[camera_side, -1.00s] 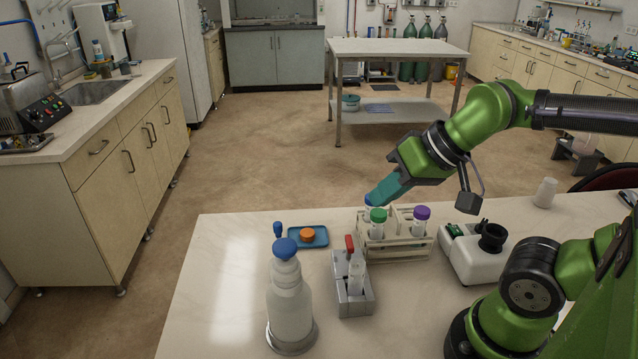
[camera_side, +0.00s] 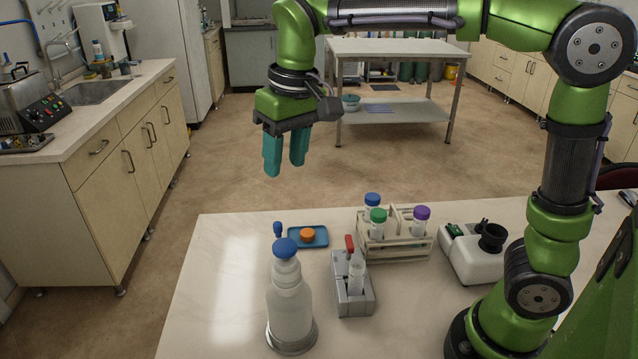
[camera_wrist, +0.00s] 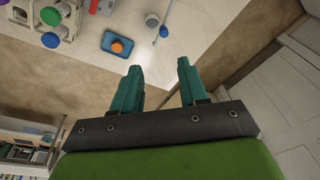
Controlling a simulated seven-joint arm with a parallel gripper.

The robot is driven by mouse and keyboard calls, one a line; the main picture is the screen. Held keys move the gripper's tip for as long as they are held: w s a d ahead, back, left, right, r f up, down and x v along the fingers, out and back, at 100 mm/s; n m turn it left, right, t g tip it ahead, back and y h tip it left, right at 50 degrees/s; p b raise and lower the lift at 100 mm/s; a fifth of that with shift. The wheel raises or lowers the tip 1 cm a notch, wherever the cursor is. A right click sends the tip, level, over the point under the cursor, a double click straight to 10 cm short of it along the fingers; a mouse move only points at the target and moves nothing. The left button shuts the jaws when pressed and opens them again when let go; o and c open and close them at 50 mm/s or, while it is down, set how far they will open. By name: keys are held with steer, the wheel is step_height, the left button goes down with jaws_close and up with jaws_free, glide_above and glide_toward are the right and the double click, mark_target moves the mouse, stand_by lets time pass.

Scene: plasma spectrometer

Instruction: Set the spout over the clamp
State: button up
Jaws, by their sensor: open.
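A clear bottle (camera_side: 290,305) with a blue top stands upright on a round base at the table's front left. Its blue spout (camera_side: 278,231) points toward the far side of the table. My gripper (camera_side: 285,165) is open and empty, fingers down, high beyond the table's far edge. Its teal fingers also show in the wrist view (camera_wrist: 158,75).
A blue tray (camera_side: 322,239) with an orange cap (camera_side: 307,234) lies behind the bottle. A wooden rack (camera_side: 408,252) holds tubes with blue, green and purple caps. A white device (camera_side: 470,256) stands farther right.

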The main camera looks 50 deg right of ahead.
mark_target(277, 224)
steer(key=shift+w+a+r+m+g, duration=0.5)
steer(key=shift+w+a+r+g, duration=0.35)
steer(key=shift+r, duration=1)
steer(key=shift+h, duration=0.4)
step_height(277, 224, down, 16)
steer(key=shift+s+f, duration=0.1)
steer(key=shift+s, duration=0.05)
jaws_close()
